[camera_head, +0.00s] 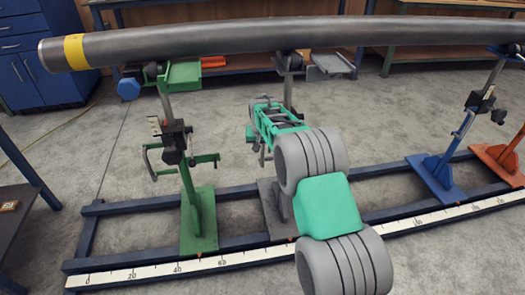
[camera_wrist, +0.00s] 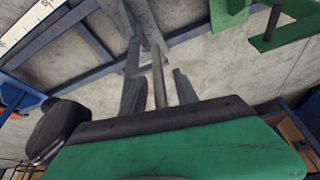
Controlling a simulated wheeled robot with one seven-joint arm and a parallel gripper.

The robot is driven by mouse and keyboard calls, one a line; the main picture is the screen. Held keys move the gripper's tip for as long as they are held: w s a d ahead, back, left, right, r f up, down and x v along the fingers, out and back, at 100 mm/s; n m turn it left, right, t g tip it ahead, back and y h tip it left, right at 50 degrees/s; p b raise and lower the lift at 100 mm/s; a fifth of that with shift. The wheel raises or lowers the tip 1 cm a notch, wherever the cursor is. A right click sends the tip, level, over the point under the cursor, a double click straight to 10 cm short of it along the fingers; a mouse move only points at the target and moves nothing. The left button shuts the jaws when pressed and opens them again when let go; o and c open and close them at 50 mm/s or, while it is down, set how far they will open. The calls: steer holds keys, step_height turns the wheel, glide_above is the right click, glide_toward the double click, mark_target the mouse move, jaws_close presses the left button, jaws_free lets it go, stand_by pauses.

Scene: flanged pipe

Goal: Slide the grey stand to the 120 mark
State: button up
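The grey stand (camera_head: 268,205) is upright on the blue rail frame, right of the green stand (camera_head: 197,218). Its head (camera_head: 290,63) is under the long pipe (camera_head: 250,40). My arm hides part of its post and base, and the scale mark beside it. My gripper (camera_head: 262,128) is at the stand's mid-height. In the wrist view my gripper (camera_wrist: 158,75) has its two fingers apart, with a thin grey rod (camera_wrist: 158,82) of the stand between them. Gaps show on both sides of the rod. The scale (camera_head: 155,271) runs along the front rail; its 120 mark is not readable.
A blue stand (camera_head: 437,178) and an orange stand (camera_head: 497,163) are farther right on the rails. Rail between the grey and blue stands looks clear where visible. The green stand's handle (camera_head: 205,159) reaches toward the grey stand. Benches and a blue cabinet (camera_head: 30,60) stand behind.

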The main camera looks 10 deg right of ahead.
steer(key=shift+c, duration=0.5)
jaws_close()
stand_by(0.9)
